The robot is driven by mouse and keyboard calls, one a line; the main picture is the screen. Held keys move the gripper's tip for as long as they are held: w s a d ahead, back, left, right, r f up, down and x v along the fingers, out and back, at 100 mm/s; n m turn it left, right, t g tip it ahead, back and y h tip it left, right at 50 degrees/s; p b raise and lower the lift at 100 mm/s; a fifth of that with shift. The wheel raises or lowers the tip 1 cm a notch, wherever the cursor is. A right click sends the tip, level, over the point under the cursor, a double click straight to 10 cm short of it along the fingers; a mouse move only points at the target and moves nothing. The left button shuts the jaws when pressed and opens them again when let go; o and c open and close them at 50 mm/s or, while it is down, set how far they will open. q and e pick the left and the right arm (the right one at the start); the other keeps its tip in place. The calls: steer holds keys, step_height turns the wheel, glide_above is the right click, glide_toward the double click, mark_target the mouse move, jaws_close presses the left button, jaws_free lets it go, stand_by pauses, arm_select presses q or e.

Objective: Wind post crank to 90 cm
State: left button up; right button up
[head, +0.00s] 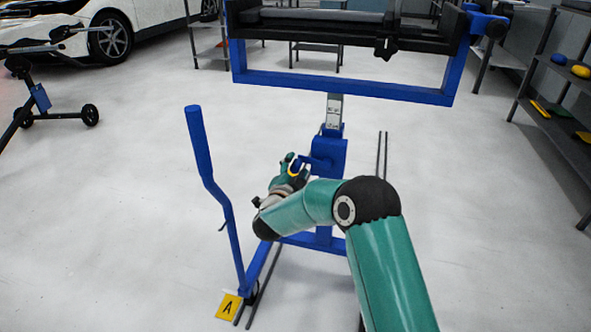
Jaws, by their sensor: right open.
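The blue post (334,118) stands in the middle of the head view and carries a blue frame with a black roller bed on top. A grey scale plate shows on the post, too small to read. A blue crank housing (328,152) sits on the post, with a crank part (300,165) reaching out to its left. My right gripper (291,163) is at this crank part, open. My own wrist and the small size hide whether the fingers touch it. My left gripper is not in view.
A tall blue lever (205,165) stands left of my right arm. A yellow marker "A" (228,306) lies at its foot, beside dark floor rails (382,155). A grey shelf (560,90) stands at right, a white car (130,25) at back left.

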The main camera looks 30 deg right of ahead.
steer(key=shift+w, duration=0.1)
jaws_close()
steer(key=shift+d+f, duration=0.15)
steer(key=shift+f, duration=0.05)
stand_by(0.4)
